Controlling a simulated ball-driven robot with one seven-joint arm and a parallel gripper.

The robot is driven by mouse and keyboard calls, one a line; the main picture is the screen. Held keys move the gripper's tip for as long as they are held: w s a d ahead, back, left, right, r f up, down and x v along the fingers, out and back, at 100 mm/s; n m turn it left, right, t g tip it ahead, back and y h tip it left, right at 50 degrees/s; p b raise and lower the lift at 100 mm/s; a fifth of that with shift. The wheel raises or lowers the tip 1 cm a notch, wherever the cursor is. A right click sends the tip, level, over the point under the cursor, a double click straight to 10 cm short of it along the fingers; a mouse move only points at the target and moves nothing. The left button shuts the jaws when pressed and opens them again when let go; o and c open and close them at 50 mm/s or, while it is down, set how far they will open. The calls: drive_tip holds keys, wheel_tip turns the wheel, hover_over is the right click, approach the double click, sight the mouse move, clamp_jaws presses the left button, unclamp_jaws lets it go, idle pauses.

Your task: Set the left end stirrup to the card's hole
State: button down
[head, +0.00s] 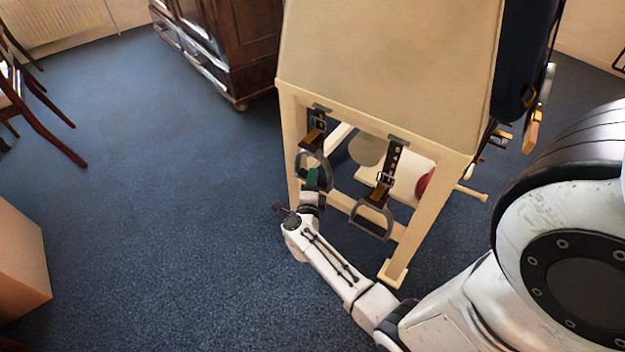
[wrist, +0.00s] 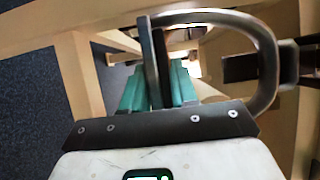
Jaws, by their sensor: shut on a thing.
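Two grey metal stirrups hang on dark straps from the near end of a cream wooden stand. The left end stirrup (head: 326,166) hangs from the left strap (head: 318,122), which has a buckle and a yellowish-brown part. My gripper (head: 313,180), with green fingers, is shut on this stirrup low on its loop. In the wrist view, a bar of the stirrup (wrist: 268,55) runs between the green fingers (wrist: 160,88), and its curved loop arches to the right. The right stirrup (head: 372,218) hangs free from a strap with light marks. I cannot make out the card.
The cream stand (head: 385,125) has legs and rails close around my gripper. A white cylinder with a red end (head: 424,183) lies beneath it. More straps hang at its right side. A dark cabinet (head: 225,40) stands behind. The blue carpet (head: 150,190) at left is clear.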

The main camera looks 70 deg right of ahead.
drive_tip(key=shift+r, duration=0.25)
drive_tip(key=c, duration=1)
unclamp_jaws()
drive_tip(key=shift+o, duration=0.2)
drive_tip(key=shift+a, duration=0.1)
drive_tip(key=p+v, duration=0.2)
drive_tip(key=v, duration=0.8)
drive_tip(key=shift+a+p, duration=0.3)
drive_tip(key=shift+s, duration=0.1)
